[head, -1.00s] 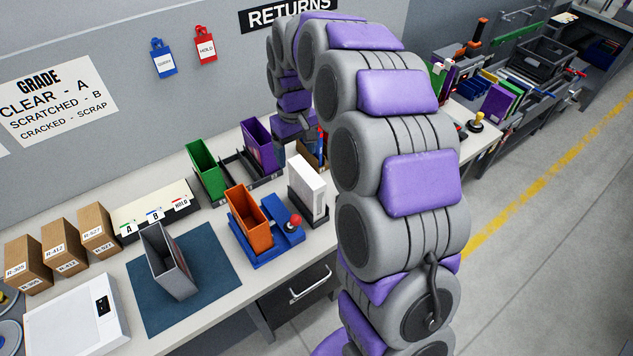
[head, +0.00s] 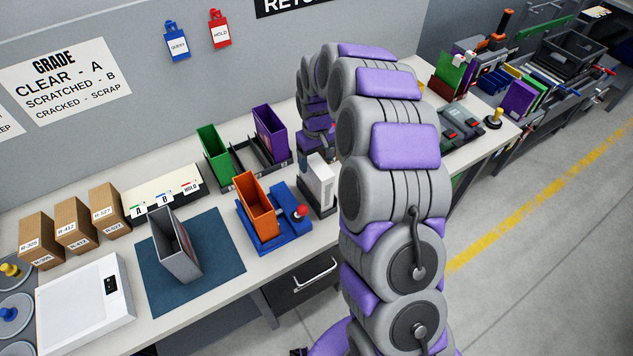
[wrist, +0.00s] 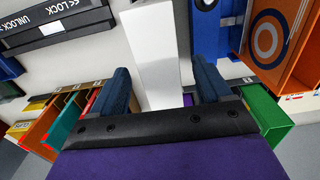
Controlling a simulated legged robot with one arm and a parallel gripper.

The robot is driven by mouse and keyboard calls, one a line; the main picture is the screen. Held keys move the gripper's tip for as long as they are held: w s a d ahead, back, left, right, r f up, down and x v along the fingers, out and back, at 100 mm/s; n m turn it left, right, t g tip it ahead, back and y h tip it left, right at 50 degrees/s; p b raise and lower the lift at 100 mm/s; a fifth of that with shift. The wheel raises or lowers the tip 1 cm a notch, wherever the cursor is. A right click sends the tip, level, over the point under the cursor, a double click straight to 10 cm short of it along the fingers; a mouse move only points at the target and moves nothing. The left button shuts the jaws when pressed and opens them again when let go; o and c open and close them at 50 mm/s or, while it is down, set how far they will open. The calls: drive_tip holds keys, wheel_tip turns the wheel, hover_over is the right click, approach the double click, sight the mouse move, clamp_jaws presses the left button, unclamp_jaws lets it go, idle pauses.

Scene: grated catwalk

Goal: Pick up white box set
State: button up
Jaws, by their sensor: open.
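The white box set (head: 318,183) stands upright in a dark holder on the bench, just right of the blue fixture, in the head view. Its upper part is partly covered by my arm. In the wrist view the white box (wrist: 152,45) runs down the middle, between the two dark blue fingers of my gripper (wrist: 163,84). The fingers are open, one on each side of it. I cannot tell whether either finger touches it. In the head view my gripper is at the box's top, mostly hidden by the arm.
An orange box (head: 256,205) sits in the blue fixture (head: 278,238) with a red knob, close left of the white box. Green (head: 214,155) and purple (head: 270,133) boxes stand behind. A grey box (head: 174,248) stands on the dark mat (head: 215,257).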

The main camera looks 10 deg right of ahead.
sight(316, 182)
drive_tip(key=shift+d+f, duration=0.1)
drive_tip(key=shift+f, duration=0.6)
drive_tip(key=f, duration=0.3)
drive_tip(key=a+f, duration=0.1)
drive_tip(key=shift+w+f+b, duration=0.15)
drive_tip(key=shift+w+b, duration=0.1)
drive_tip(key=shift+b, duration=0.1)
drive_tip(key=shift+d+f, duration=0.1)
drive_tip(key=shift+d, duration=0.5)
drive_tip(key=shift+c, duration=0.7)
drive_tip(key=shift+a, duration=0.45)
drive_tip(key=c, duration=0.8)
drive_tip(key=shift+d, duration=0.25)
clamp_jaws()
